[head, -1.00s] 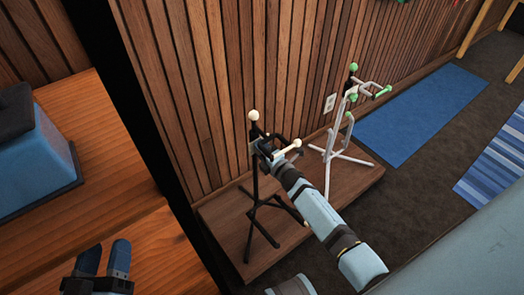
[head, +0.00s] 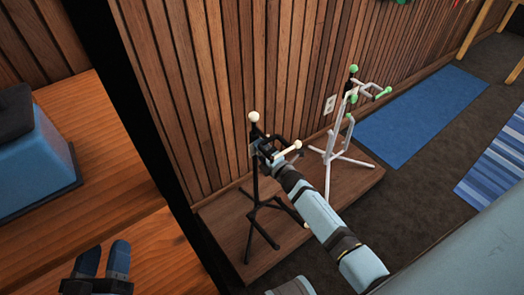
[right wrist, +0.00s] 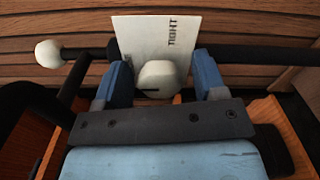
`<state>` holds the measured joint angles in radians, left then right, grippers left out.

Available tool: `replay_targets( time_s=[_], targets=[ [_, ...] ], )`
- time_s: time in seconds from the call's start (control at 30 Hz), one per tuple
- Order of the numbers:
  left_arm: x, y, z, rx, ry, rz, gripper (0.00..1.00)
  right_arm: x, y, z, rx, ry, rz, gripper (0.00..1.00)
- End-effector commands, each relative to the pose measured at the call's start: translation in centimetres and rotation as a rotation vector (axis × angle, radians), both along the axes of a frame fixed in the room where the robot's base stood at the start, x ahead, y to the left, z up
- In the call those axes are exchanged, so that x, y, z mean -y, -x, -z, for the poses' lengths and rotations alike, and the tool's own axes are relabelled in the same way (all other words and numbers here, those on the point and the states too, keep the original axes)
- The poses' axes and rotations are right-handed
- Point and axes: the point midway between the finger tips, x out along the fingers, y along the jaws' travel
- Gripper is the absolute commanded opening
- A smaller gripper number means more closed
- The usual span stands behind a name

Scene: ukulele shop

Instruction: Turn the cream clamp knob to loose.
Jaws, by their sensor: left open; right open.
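The cream clamp knob (right wrist: 160,76) is in the middle of the right wrist view, in front of a white card (right wrist: 138,36) printed "TIGHT". A short dark line shows low on the knob. My right gripper (right wrist: 162,80) is open, one blue finger on each side of the knob; I cannot tell whether either touches it. In the head view the black stand (head: 253,185) has cream ball ends, and my right gripper (head: 268,152) is at its upper part, hiding the clamp knob. My left gripper (head: 104,258) is open and empty at the lower left, over the wooden counter.
A white stand (head: 329,165) with green ends stands just right of the black one, on the same low wooden platform (head: 350,188). A slatted wood wall (head: 220,90) is close behind. A blue box-like object (head: 45,165) sits on the counter (head: 130,165) at left.

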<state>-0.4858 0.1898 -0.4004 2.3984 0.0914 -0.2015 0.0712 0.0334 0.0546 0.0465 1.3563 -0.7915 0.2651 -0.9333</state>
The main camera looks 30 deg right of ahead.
Motion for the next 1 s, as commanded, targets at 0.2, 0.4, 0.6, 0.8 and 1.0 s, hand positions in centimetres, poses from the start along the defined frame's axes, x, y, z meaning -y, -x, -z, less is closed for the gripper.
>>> replay_targets(
  time_s=[0.2,0.4,0.6,0.8,1.0],
  targets=[
    [-0.2,-0.1,-0.1,-0.021,-0.022,-0.005,0.5,0.4,2.5,0.0,-0.004,0.0,0.002,0.65],
    [-1.0,-0.2,1.5,-0.096,-0.072,-0.027,0.5,1.0,7.1,-0.1,-0.004,0.0,0.001,0.65],
    [-1.4,0.0,3.7,-0.178,-0.11,-0.042,0.5,1.5,11.1,-0.1,-0.003,-0.001,0.001,0.65],
    [-1.9,0.3,4.7,-0.214,-0.134,-0.049,0.5,1.9,13.3,0.0,-0.001,0.001,0.0,0.65],
    [-1.9,0.3,5.2,-0.227,-0.142,-0.048,0.5,1.9,13.7,0.0,0.0,0.001,0.0,0.65]
  ],
)
